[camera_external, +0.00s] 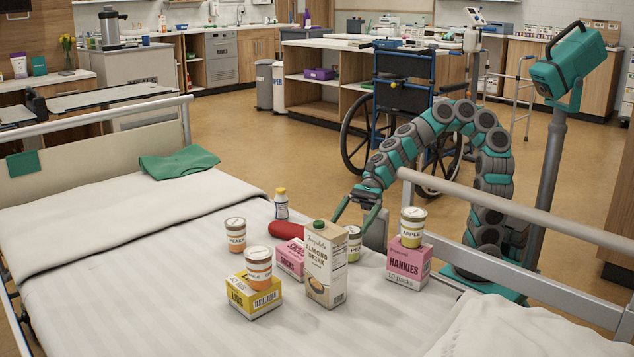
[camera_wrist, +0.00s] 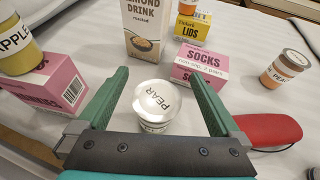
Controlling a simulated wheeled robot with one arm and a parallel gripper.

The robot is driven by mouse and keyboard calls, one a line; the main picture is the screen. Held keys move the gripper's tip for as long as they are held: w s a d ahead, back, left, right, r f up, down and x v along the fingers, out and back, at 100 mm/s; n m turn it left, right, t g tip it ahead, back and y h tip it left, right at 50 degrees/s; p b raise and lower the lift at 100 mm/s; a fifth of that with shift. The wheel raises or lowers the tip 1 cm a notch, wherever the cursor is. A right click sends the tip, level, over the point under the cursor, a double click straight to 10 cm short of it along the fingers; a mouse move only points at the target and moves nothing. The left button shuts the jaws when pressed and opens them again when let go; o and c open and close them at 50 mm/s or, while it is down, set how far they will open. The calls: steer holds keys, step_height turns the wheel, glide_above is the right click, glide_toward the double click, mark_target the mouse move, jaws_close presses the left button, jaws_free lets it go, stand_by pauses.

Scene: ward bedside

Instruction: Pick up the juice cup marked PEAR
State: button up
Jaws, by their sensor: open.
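The juice cup marked PEAR (camera_wrist: 157,104) has a white lid with its name on it and stands upright on the bed. In the wrist view it sits between the two open fingers of my gripper (camera_wrist: 156,95), with gaps on both sides. In the external view the PEAR cup (camera_external: 354,240) is partly hidden behind the almond drink carton, and my gripper (camera_external: 357,208) reaches down over it with fingers apart. I cannot tell how far the fingertips are above the sheet.
The almond drink carton (camera_external: 325,264) stands close by the cup. A pink hankies box (camera_external: 408,265) carries the APPLE cup (camera_external: 412,228). A pink socks box (camera_external: 290,258), a red case (camera_external: 286,229), a PEACH cup (camera_external: 236,235) and a yellow lids box (camera_external: 254,296) with another cup stand around. The front bed area is clear.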

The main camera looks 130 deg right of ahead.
mark_target(352, 234)
step_height(352, 234, down, 4)
steer(key=shift+a+b, duration=0.15)
steer(key=shift+b, duration=0.55)
steer(key=shift+r+x, duration=0.25)
steer(key=shift+x, duration=0.75)
steer(key=shift+w, duration=0.45)
steer(key=c, duration=1.4)
